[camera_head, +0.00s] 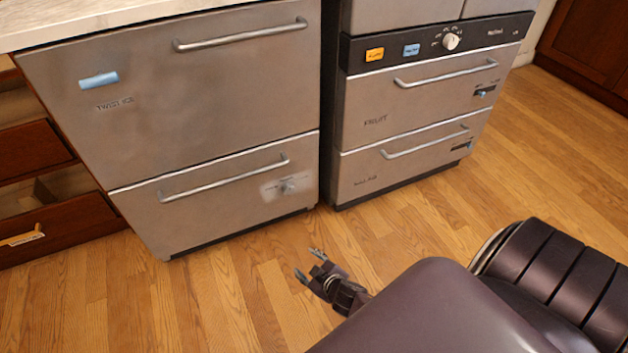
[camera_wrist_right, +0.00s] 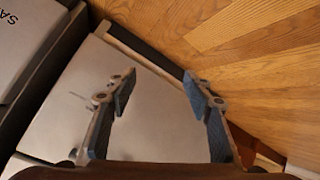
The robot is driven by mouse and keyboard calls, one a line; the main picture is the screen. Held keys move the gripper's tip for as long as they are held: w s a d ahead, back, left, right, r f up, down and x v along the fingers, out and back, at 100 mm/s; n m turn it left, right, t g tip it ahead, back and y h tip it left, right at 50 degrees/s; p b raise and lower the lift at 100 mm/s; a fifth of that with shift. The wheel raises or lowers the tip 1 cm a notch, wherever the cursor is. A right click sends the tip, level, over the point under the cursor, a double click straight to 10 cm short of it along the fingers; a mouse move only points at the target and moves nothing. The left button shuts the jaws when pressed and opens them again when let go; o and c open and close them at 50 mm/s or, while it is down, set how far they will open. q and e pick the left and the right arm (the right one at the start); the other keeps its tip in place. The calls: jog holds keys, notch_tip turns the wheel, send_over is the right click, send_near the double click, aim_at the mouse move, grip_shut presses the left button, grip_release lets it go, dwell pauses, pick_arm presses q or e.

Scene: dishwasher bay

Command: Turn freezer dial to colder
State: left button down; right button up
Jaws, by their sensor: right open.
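A round white dial (camera_head: 450,41) with small marks around it sits on the black control panel (camera_head: 500,33) of the steel appliance at right. Its setting is too small to read. A small knob (camera_head: 289,187) is on the lower drawer of the left steel appliance. I cannot tell from the lettering which control is the freezer's. My right gripper (camera_head: 309,267) is open and empty, low over the floor in front of the appliances, apart from both controls. In the right wrist view its blue-padded fingers (camera_wrist_right: 158,88) are spread, with a steel front behind them. My left gripper is not in view.
Orange (camera_head: 374,54) and blue (camera_head: 412,50) labels or buttons are left of the dial. Bar handles (camera_head: 445,73) stick out from the drawers. Open wooden drawers (camera_head: 45,190) are at far left. The wood floor (camera_head: 230,290) in front is clear.

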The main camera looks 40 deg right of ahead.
jog(key=s+a+r+g+p, duration=0.1)
jog(key=s+a+g+p, duration=0.1)
jog(key=s+p, duration=0.5)
jog(key=shift+s+a+m+y, duration=0.2)
jog(key=shift+a+m+y, duration=0.1)
jog(key=shift+a, duration=0.25)
